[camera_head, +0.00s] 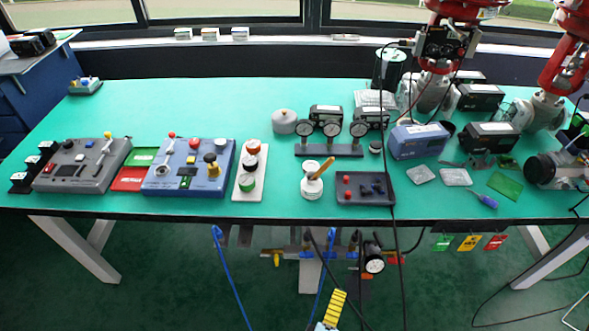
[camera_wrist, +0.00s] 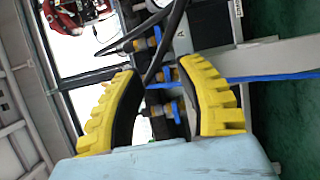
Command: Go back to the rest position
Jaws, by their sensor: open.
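My gripper (camera_head: 335,300) shows at the bottom of the head view, just right of the middle, as yellow ridged fingers. It is in front of the table's front edge and overlaps the green floor in the picture. In the wrist view my gripper (camera_wrist: 160,72) has its two yellow fingers with dark inner pads spread apart. Nothing is held between them. Behind the gap the wrist view shows pipe fittings and cables, apart from the fingers as far as I can tell.
The green-topped table (camera_head: 220,105) carries a grey control box (camera_head: 82,165), a blue control box (camera_head: 188,168), gauges (camera_head: 331,129) and valve gear at the right. A pressure gauge (camera_head: 373,263) and pipework hang below its front edge. A blue hose (camera_head: 230,268) and dark cables hang near my gripper.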

